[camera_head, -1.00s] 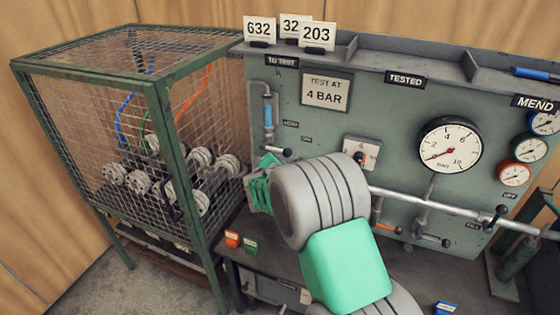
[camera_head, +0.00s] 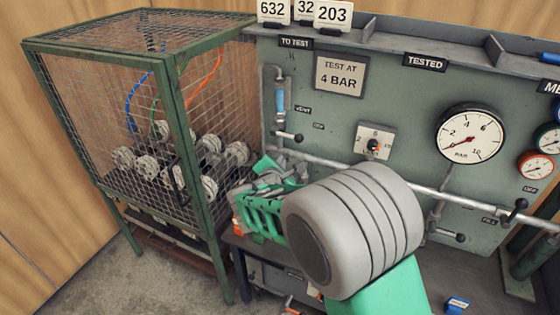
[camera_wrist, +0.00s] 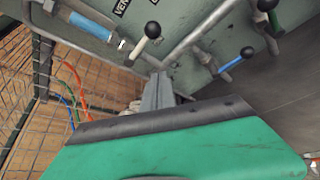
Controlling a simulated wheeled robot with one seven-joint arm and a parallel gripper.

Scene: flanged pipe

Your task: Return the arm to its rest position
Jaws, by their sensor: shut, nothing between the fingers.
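My arm, grey and green, reaches up from the bottom right in the head view. My gripper (camera_head: 268,170) is at its end, in front of the lower left of the grey-green test panel (camera_head: 335,125). It points toward the panel, close to the gap beside the mesh cage. Its fingers (camera_wrist: 158,92) show in the wrist view as close together with nothing held. Part of the gripper is hidden behind my thick grey wrist link in the head view.
A green mesh cage (camera_head: 190,130) with flanged pipe parts stands left. A horizontal pipe (camera_head: 428,191) with black-knobbed levers (camera_head: 298,137) runs along the panel. A pressure gauge (camera_head: 469,134) and a dial (camera_head: 373,145) sit above. A blue box (camera_head: 457,305) lies on the bench at right.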

